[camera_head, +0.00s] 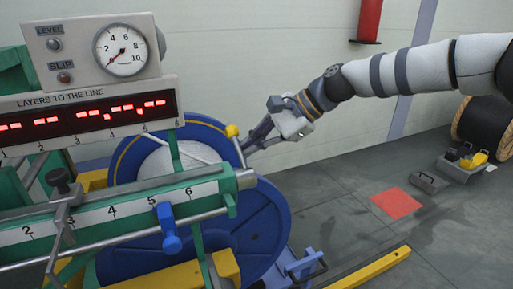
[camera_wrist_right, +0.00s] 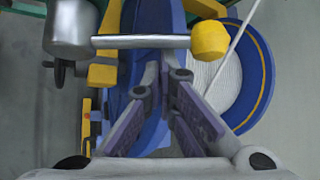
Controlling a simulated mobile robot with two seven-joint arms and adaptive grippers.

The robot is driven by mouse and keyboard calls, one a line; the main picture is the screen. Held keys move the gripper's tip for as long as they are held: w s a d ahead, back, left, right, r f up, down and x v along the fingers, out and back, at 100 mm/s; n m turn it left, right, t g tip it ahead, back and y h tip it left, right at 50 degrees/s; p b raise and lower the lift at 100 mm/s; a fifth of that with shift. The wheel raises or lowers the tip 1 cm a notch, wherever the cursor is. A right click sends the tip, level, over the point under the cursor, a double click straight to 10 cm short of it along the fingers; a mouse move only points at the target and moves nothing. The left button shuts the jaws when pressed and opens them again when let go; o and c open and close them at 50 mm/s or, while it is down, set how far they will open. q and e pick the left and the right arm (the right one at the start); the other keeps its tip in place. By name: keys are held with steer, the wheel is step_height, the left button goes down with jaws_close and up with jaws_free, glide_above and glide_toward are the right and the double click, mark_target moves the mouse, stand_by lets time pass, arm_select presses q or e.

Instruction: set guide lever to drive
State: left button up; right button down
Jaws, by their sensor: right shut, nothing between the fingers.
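The guide lever is a pale rod (camera_wrist_right: 145,42) with a yellow knob (camera_wrist_right: 210,42) on its end. In the head view the yellow knob (camera_head: 232,131) stands up at the right end of the green machine frame, with the rod running down from it. My right gripper (camera_head: 249,147) comes in from the right, beside the lever. In the right wrist view its fingers (camera_wrist_right: 164,65) are shut with nothing between them, and the tips lie just under the rod, left of the knob. I cannot tell whether they touch it. My left gripper is not in view.
A blue reel (camera_head: 262,225) stands behind the lever. A green frame with a numbered scale (camera_head: 95,213) and a blue clamp (camera_head: 168,228) lies left. A red display (camera_head: 85,115) and a dial (camera_head: 122,50) stand above. Grey floor with a red square (camera_head: 396,203) is open at right.

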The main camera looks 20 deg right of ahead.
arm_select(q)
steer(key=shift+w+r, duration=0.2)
arm_select(e)
steer(key=shift+s+r, duration=0.15)
steer(key=shift+r, duration=0.05)
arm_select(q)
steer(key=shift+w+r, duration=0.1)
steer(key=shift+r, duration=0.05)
arm_select(e)
steer(key=shift+r+t, duration=0.15)
steer(key=shift+t, duration=0.15)
